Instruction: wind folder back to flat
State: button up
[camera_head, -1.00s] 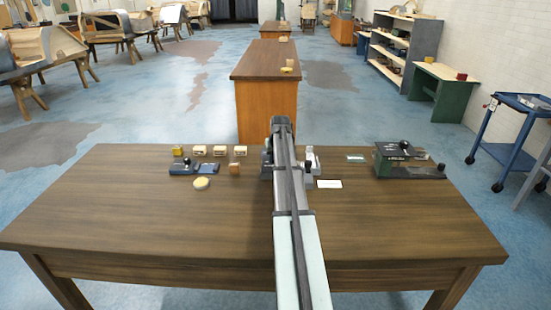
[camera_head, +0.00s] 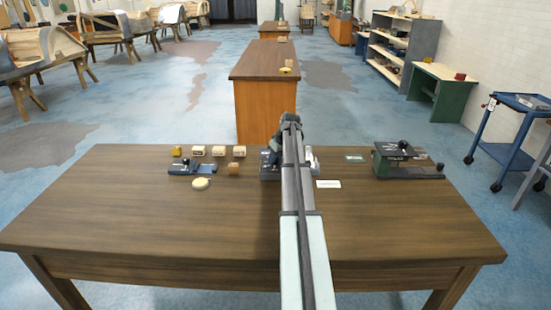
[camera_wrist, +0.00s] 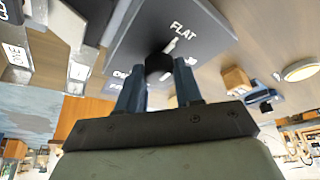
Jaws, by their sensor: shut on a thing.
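The folder shows in the wrist view as a grey plate (camera_wrist: 208,22) with white lettering, including the word FLAT, and a black knob (camera_wrist: 158,66). My gripper (camera_wrist: 159,78) has its two dark blue fingers closed on either side of this knob. Other lettering beside the knob is partly covered by the fingers. In the head view my gripper (camera_head: 273,156) is at the folder (camera_head: 268,177) at the back middle of the table. My arm hides much of the folder there, so its bend cannot be told.
A dark device with a knob (camera_head: 402,160) stands to the right, and a small blue device (camera_head: 190,168) to the left. Several small blocks and a round pale disc (camera_head: 200,183) lie near it. A white card (camera_head: 328,184) lies right of my arm. The table's front (camera_head: 160,230) is clear.

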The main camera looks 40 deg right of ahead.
dwell(0.3)
jog(key=o, duration=1)
jog(key=shift+o, duration=0.2)
jog(key=v, duration=1.3)
jog(key=shift+r, duration=0.35)
